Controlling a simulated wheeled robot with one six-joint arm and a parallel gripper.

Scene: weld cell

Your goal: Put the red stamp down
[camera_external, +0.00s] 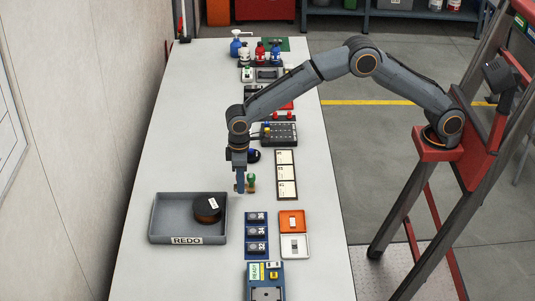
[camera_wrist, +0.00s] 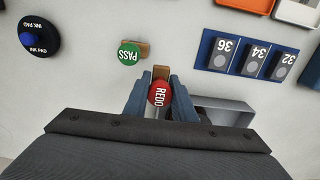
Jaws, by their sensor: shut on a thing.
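The red stamp (camera_wrist: 159,93), its round top marked REDO, is between the fingers of my gripper (camera_wrist: 158,98) in the wrist view. My gripper is shut on it. In the external view my gripper (camera_external: 240,187) points down over the table, left of the green stamp (camera_external: 251,180), and hides the red stamp. The green stamp, marked PASS, also shows in the wrist view (camera_wrist: 129,54), just beyond my fingers. I cannot tell whether the red stamp touches the table.
A grey tray (camera_external: 160,235) labelled REDO holds a dark round spool (camera_external: 206,208). A blue rack (camera_external: 248,235) with numbered blocks, an orange tray (camera_external: 291,222) and a white tray (camera_external: 303,256) lie to its right.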

